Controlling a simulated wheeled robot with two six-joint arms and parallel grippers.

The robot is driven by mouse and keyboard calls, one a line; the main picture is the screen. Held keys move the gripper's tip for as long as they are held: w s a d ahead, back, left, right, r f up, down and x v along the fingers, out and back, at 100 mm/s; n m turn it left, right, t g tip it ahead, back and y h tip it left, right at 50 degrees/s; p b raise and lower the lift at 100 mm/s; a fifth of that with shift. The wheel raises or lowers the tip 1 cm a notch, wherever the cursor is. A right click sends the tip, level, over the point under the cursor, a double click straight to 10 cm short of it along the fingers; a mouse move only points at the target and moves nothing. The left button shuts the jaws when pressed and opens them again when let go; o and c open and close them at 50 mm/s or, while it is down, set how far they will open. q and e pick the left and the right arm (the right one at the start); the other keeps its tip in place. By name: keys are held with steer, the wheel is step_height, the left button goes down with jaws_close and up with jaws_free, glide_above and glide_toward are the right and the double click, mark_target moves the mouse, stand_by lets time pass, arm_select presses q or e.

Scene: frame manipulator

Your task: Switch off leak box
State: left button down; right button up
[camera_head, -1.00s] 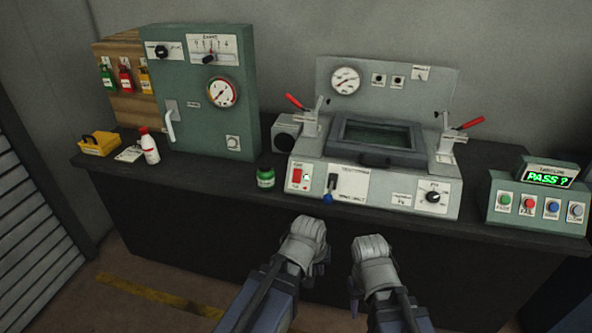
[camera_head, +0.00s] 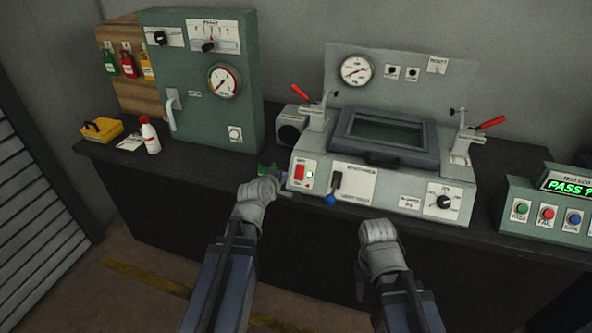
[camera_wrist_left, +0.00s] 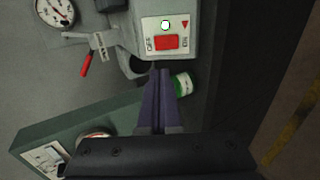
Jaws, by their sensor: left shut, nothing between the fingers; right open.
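The grey leak box (camera_head: 400,200) stands on the bench with a framed lid on top. Its red rocker switch (camera_head: 299,172) is at the left of the front panel. In the left wrist view the red switch (camera_wrist_left: 166,42) lies beyond my fingertips, with a bright white lamp (camera_wrist_left: 165,25) beside it. My left gripper (camera_head: 289,194) is just below and left of the switch panel, apart from the switch. In the wrist view its fingers (camera_wrist_left: 160,72) are together and empty. My right gripper (camera_head: 378,236) is in front of the bench; its fingers are mostly hidden behind the wrist.
A green jar (camera_head: 267,169) stands close behind my left gripper. A lever with a blue knob (camera_head: 331,199) projects from the front panel. Red-handled clamps (camera_head: 489,123) flank the lid. A green box reading "PASS ?" (camera_head: 516,225) is at the right, a tall green cabinet (camera_head: 200,120) at the left.

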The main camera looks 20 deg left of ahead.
mark_target(298, 168)
arm_select(q)
steer(key=b+x, duration=0.7)
steer(key=x, duration=0.7)
steer(key=shift+w+d+r+g+p, duration=0.15)
steer(key=shift+w+g+p, duration=0.2)
steer(key=shift+p, duration=0.4)
steer(key=shift+s+f, duration=0.1)
steer(key=shift+f, duration=0.1)
steer(key=shift+r, duration=0.15)
